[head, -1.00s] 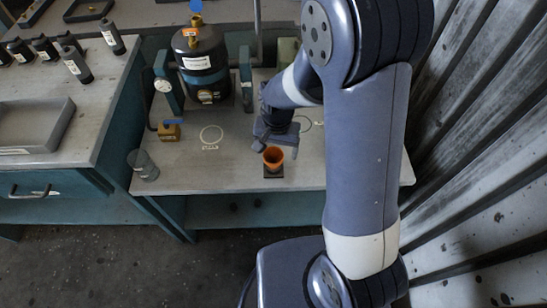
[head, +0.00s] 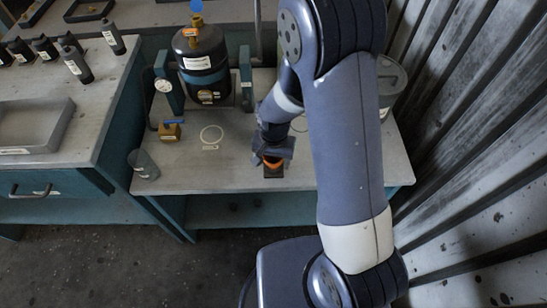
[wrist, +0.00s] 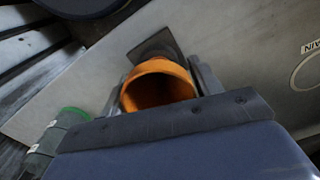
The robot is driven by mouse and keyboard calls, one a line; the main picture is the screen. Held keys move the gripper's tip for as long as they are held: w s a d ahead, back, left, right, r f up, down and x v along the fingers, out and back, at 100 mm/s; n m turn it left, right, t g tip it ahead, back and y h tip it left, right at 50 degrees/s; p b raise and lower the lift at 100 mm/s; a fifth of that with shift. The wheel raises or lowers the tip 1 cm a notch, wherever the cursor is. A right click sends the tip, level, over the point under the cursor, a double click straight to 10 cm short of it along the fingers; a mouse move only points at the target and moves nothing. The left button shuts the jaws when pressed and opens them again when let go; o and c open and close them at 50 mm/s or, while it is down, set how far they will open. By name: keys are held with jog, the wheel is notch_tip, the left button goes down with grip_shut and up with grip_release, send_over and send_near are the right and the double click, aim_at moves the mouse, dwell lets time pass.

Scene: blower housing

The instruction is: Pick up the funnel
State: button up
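The orange funnel (wrist: 160,86) sits over a small dark square base on the bench top, its wide mouth toward the wrist camera. In the wrist view my gripper (wrist: 162,70) has one finger on each side of the funnel. The fingers look spread around it, and I cannot see a firm squeeze on its walls. The funnel's lower part is mostly hidden. The dark base (head: 273,172) lies near the bench's front edge.
A clear beaker (head: 143,164) and a brass block with a blue handle (head: 170,131) stand to the left. A dark tank (head: 203,65) stands behind. A green-topped container (wrist: 70,120) shows in the wrist view. A corrugated wall (head: 480,130) bounds the right.

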jog(key=c, duration=0.4)
jog(key=shift+r, duration=0.15)
